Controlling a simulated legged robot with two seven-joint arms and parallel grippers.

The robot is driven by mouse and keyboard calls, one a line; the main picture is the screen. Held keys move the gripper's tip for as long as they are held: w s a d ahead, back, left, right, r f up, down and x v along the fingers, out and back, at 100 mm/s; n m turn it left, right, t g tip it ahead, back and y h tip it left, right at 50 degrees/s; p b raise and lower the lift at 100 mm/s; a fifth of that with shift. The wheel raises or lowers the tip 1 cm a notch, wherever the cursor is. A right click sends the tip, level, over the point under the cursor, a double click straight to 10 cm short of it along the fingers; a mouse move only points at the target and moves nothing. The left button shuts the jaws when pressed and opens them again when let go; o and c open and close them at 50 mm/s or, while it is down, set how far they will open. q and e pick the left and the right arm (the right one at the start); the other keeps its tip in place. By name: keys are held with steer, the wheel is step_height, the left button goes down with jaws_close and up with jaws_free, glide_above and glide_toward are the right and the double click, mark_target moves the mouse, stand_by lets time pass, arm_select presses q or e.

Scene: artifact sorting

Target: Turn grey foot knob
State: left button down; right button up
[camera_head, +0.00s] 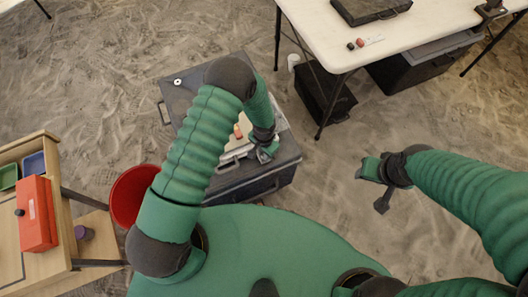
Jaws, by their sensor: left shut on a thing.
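My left arm arches over a dark grey case (255,188) on the sand, and the arm hides part of its top. My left gripper (264,153) points down at the right part of the case top. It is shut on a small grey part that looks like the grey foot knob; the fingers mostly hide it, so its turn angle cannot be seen. A small orange piece (238,131) shows on the pale top panel, left of the gripper. My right gripper (371,188) is open and empty above bare sand, to the right of the case.
A red bucket (128,196) stands left of the case, beside a wooden workbench (75,245) with an orange-red box (37,214). A white table (345,45) stands at the back right, with black crates (322,93) under it. Sand right of the case is clear.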

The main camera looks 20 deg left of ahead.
arm_select(q)
steer(key=shift+w+m, duration=0.1)
steer(key=shift+m, duration=0.3)
steer(key=c, duration=1.3)
jaws_free()
steer(key=shift+o, duration=0.2)
steer(key=shift+r, duration=0.1)
step_height(320, 180, up, 16)
steer(key=p, duration=0.3)
steer(key=shift+r, duration=0.25)
steer(key=shift+r, duration=0.1)
steer(key=s+a+r+n+t+p, duration=0.1)
steer(key=s+a+r+n+p, duration=0.1)
steer(key=r, duration=0.5)
steer(key=s+a+r+n+p, duration=0.2)
steer(key=s+r, duration=0.3)
steer(key=r, duration=0.3)
steer(key=s+a+r+n+t+p, duration=0.1)
steer(key=s+a+r+n+p, duration=0.1)
steer(key=r, duration=0.6)
steer(key=shift+s+a+t+p, duration=0.3)
steer(key=shift+s+a+p, duration=0.55)
steer(key=shift+p, duration=0.25)
